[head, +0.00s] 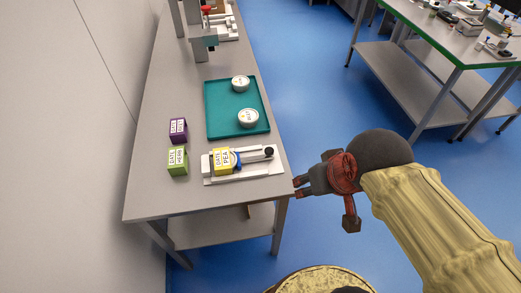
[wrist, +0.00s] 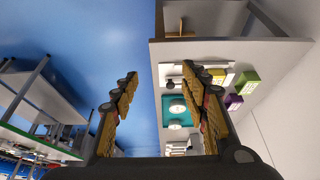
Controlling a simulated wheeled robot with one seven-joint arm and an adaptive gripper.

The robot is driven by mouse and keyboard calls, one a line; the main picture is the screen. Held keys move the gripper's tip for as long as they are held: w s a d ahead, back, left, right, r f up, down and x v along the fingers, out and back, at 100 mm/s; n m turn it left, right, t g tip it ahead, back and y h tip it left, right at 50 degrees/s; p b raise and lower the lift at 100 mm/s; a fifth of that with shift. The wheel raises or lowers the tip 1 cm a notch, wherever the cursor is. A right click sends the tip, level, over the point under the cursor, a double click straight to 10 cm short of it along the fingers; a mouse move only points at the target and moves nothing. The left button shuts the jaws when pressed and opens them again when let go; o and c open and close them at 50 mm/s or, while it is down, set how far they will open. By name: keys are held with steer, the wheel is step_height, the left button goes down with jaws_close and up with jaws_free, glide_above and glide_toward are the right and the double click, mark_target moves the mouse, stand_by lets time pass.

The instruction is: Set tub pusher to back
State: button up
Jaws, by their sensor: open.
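The white tub carrier (head: 245,177) lies along the near right edge of the grey table. A yellow tub (head: 221,161) with a printed label sits on its left part. I cannot tell clearly which piece is the pusher. My gripper (head: 297,187) is open and empty, off the table's right edge, right of and apart from the carrier. In the wrist view its spread fingers (wrist: 160,78) partly hide the carrier and the table.
A teal tray (head: 222,132) with two round white tubs (head: 248,118) is behind the carrier. Green (head: 177,160) and purple (head: 178,130) boxes stand left. A press-like device (head: 196,35) stands farther back. A second table (head: 455,40) is at right; blue floor between is clear.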

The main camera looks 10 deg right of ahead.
steer(key=w+a+f+g+p, duration=0.1)
steer(key=w+f+g+p, duration=0.15)
steer(key=w, duration=0.35)
steer(key=w+a+f+g+p, duration=0.1)
steer(key=w+f+g+p, duration=0.15)
steer(key=w, duration=0.25)
steer(key=m+p, duration=0.4)
steer(key=m, duration=0.3)
glide_above(269, 150)
step_height(269, 150, down, 9)
steer(key=shift+s+f, duration=0.15)
steer(key=shift+f, duration=0.05)
steer(key=shift+w+r+m, duration=0.2)
steer(key=shift+r+m, duration=0.05)
steer(key=shift+m, duration=0.35)
steer(key=shift+s, duration=0.1)
steer(key=shift+f+m+b, duration=0.3)
steer(key=shift+f+m, duration=0.1)
steer(key=shift+f, duration=0.05)
step_height(269, 150, down, 7)
steer(key=shift+r+b, duration=0.1)
steer(key=shift+b, duration=0.3)
steer(key=shift+c, duration=0.4)
